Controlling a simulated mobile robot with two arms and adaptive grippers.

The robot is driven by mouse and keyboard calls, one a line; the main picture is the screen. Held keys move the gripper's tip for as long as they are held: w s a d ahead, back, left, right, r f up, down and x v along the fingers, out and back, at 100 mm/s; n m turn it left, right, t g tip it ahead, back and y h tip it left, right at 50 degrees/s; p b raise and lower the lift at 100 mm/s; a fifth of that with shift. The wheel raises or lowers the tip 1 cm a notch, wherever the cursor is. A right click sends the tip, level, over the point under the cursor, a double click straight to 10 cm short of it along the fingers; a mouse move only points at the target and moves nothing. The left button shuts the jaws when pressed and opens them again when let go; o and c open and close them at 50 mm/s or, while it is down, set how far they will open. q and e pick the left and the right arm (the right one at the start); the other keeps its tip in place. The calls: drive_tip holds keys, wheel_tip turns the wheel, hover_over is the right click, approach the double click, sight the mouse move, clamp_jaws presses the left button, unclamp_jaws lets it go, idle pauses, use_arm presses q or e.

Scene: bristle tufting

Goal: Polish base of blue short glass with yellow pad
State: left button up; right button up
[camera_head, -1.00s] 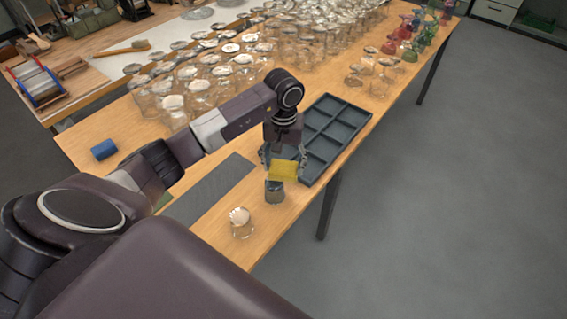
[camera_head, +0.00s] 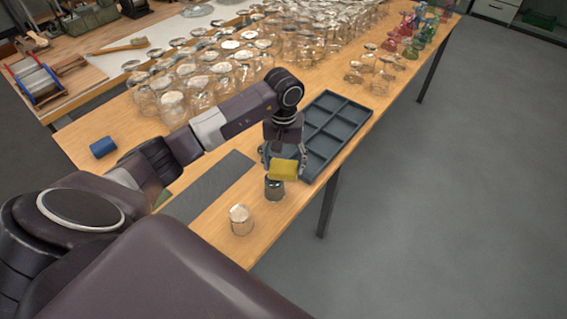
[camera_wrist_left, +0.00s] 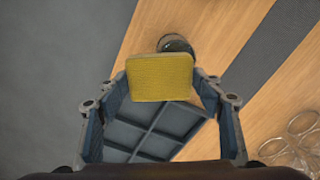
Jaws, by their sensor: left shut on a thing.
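My left gripper (camera_head: 284,160) is shut on the yellow pad (camera_head: 284,170), which shows as a broad yellow block between the fingers in the left wrist view (camera_wrist_left: 160,77). A short dark blue-grey glass (camera_head: 274,189) stands on the table right below the pad, base up as far as I can tell. In the left wrist view the glass (camera_wrist_left: 175,44) is partly hidden behind the pad's far edge. I cannot tell whether pad and glass touch. My right gripper is not in view.
A compartment tray (camera_head: 335,130) lies just behind the gripper. A clear glass (camera_head: 241,220) stands nearer the front edge. Many upturned glasses (camera_head: 200,85) crowd the back.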

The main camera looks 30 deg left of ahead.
sight(273, 169)
use_arm(q)
drive_tip(key=shift+f+b, duration=0.4)
drive_tip(key=shift+f, duration=0.1)
drive_tip(key=shift+s+a+r, duration=0.15)
drive_tip(key=shift+s+a, duration=0.8)
drive_tip(key=shift+s, duration=0.3)
drive_tip(key=shift+s+a+f+b, duration=0.2)
drive_tip(key=shift+s+a+b, duration=0.4)
drive_tip(key=shift+s, duration=0.25)
drive_tip(key=shift+w+d+b, duration=1)
drive_tip(key=shift+w+b, duration=0.3)
drive_tip(key=shift+b, duration=0.2)
drive_tip(key=shift+w+d+r+b, duration=0.15)
drive_tip(key=shift+w+d+b, duration=0.2)
drive_tip(key=shift+w+d, duration=0.4)
drive_tip(key=shift+a, duration=0.15)
